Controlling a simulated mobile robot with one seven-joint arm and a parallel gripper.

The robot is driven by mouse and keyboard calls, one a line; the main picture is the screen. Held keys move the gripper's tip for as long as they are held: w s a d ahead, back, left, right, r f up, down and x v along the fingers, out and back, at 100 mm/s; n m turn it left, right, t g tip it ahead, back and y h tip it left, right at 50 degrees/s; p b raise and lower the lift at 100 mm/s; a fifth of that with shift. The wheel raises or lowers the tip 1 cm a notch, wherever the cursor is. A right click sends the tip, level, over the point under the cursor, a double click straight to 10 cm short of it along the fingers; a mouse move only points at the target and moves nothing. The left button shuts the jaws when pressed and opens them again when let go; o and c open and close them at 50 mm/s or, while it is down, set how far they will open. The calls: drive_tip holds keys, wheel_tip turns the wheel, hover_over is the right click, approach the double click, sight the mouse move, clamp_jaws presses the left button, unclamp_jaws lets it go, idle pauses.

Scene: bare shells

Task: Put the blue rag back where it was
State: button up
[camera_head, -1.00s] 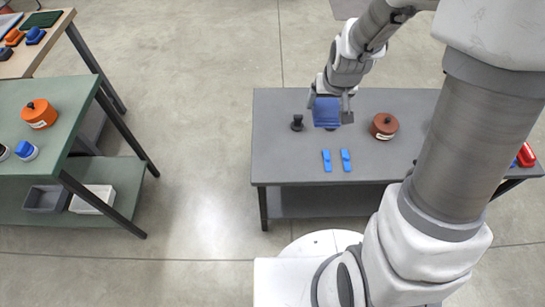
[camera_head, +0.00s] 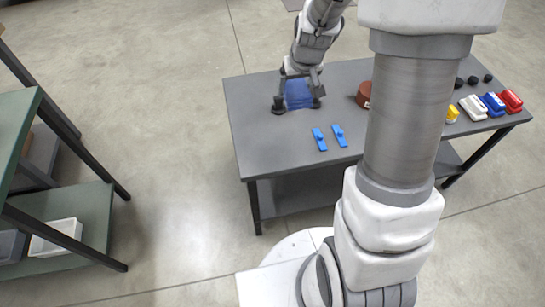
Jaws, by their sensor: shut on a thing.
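The blue rag (camera_head: 299,93) is a flat blue cloth between the fingers of my gripper (camera_head: 300,84), near the back left of the grey table (camera_head: 258,150). My gripper is shut on it. The rag is low over the tabletop; I cannot tell whether it touches the surface. A small black knob-like object (camera_head: 278,106) stands just left of the rag, and another (camera_head: 317,103) shows at its right edge.
Two blue clips (camera_head: 319,139) lie in front of the rag. A brown-red round pot (camera_head: 364,95) stands to its right, partly behind my arm. Yellow, white, blue and red items (camera_head: 473,108) stand farther right. A green shelf unit (camera_head: 75,225) is at the left.

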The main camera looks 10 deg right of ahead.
drive_tip(key=w+d+f+b, duration=0.2)
drive_tip(key=d+f+b, duration=0.1)
drive_tip(key=f+b, duration=0.3)
drive_tip(key=w+d+f+b, duration=0.2)
drive_tip(key=d+f+b, duration=0.1)
drive_tip(key=f+b, duration=0.4)
drive_tip(key=b, duration=0.3)
hover_over(272, 142)
drive_tip(key=s, duration=0.1)
drive_tip(key=f, duration=0.7)
drive_tip(key=shift+s+f, duration=0.2)
drive_tip(key=shift+f, duration=0.2)
drive_tip(key=shift+f+b, duration=0.85)
drive_tip(key=shift+f, duration=1.1)
drive_tip(key=shift+f, duration=0.1)
drive_tip(key=shift+f, duration=0.2)
drive_tip(key=o, duration=1.3)
drive_tip(key=shift+r, duration=0.1)
